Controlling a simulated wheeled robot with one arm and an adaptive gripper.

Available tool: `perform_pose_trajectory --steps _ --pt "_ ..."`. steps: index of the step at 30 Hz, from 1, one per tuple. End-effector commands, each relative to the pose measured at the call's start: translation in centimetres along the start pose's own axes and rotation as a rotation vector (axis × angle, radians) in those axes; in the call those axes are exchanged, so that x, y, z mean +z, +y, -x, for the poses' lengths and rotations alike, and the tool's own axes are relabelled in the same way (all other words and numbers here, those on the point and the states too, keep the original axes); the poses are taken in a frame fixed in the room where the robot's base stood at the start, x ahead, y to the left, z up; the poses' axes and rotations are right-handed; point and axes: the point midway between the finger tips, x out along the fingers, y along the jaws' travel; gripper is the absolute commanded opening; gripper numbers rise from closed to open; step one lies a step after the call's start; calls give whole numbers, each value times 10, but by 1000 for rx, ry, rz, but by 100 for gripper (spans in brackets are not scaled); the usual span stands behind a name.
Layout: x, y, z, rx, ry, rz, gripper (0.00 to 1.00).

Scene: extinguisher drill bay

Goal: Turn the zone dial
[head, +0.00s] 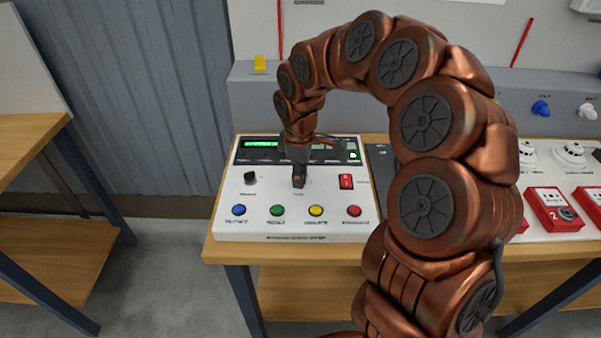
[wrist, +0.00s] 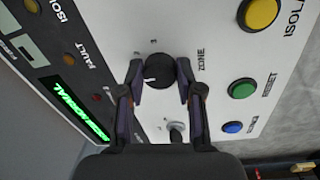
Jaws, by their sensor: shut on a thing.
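The zone dial (wrist: 160,72) is a round dark knob with a white pointer line, on a white control panel (head: 330,203). The label ZONE is printed beside it in the wrist view. My gripper (wrist: 160,80) is shut on the dial, with one finger on each side of it. In the head view my gripper (head: 299,180) reaches down to the middle of the panel and hides the dial.
Blue (head: 239,210), green (head: 277,210), yellow (head: 316,210) and red (head: 354,211) buttons line the panel's front. A small black knob (head: 250,178) is left of my gripper, a red switch (head: 346,181) right. A lit green display (head: 262,144) is behind.

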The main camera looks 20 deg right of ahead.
Motion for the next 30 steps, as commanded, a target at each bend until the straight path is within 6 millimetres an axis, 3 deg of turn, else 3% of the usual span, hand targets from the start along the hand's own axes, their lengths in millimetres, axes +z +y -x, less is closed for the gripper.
perform_pose_trajectory --steps 2,3,10,22,30 --pt "-1 0 1 2 2 1 1" --pt "-1 0 1 2 2 1 37" --pt "0 0 0 1 1 -1 61" --pt "0 0 5 1 0 -1 61" --pt "-1 1 47 3 1 -1 61"
